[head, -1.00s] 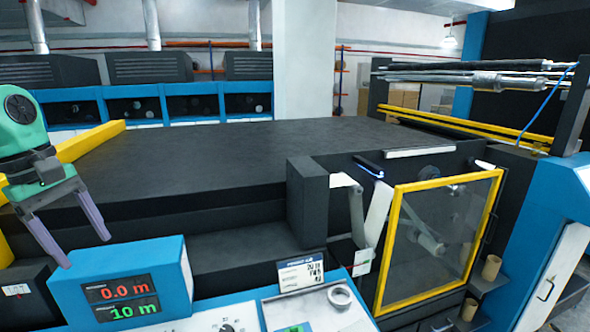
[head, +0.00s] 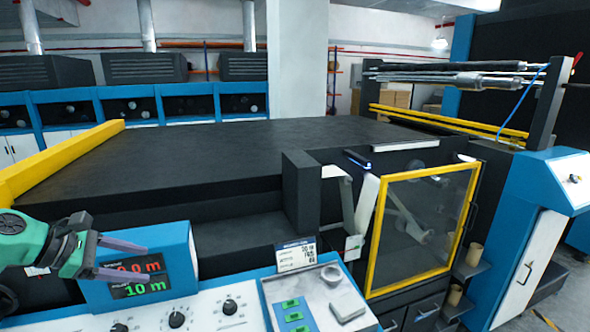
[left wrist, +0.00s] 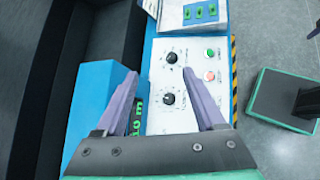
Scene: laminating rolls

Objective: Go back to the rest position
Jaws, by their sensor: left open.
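My left gripper (head: 122,260) is at the lower left of the head view, in front of the blue display box (head: 185,262) with its red and green digits. Its two purple fingers are apart and hold nothing. In the left wrist view the open fingers (left wrist: 165,88) point over the white control panel (left wrist: 168,60) with its black knobs and green and red buttons.
The laminating machine's dark top (head: 240,150) fills the middle. A yellow-framed window (head: 420,230) stands at its right. Grey floor (left wrist: 270,35) shows beside the panel.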

